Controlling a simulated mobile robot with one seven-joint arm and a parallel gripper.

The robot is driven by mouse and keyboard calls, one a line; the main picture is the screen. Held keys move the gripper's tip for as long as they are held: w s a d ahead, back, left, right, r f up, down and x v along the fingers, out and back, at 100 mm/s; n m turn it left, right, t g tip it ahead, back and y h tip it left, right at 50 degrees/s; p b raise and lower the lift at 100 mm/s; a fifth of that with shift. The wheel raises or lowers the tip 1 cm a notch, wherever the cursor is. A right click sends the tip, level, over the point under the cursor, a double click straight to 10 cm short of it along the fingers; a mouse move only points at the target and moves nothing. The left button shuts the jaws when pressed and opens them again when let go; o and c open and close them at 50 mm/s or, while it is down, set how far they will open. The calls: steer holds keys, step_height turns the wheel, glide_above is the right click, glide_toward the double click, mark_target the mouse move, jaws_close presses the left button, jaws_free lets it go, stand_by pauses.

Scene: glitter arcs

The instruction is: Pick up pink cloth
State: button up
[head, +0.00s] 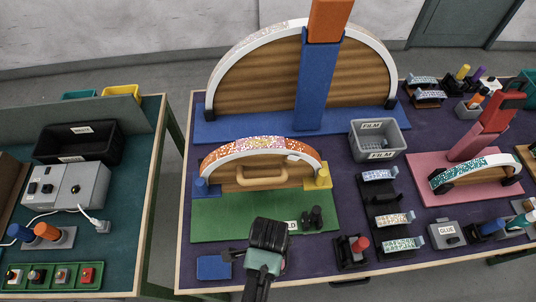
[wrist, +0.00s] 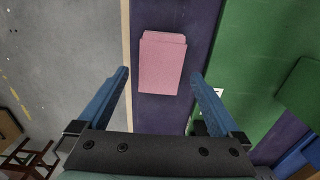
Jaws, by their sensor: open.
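The pink cloth (wrist: 162,65) shows in the wrist view as a small, flat, folded rectangle. It lies on a strip of the purple table top (wrist: 203,20), between the pale table edge and a green mat. My gripper (wrist: 160,74) is open, with its two blue fingers apart. The cloth appears between and slightly beyond the fingertips, and no finger is seen touching it. My gripper (head: 268,236) is near the front edge of the table in the head view. I cannot make out the cloth in the head view; my gripper or arm may hide it.
The green mat (head: 209,224) carries a small arch (head: 261,150) behind my gripper. A blue pad (head: 213,267) lies to its left. A black clamp with a red knob (head: 351,248) stands to its right. The floor (wrist: 60,60) lies beyond the table edge.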

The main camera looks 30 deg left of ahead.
steer(key=shift+f, duration=1.55)
steer(key=c, duration=1.3)
steer(key=shift+o, duration=0.2)
step_height(320, 180, up, 10)
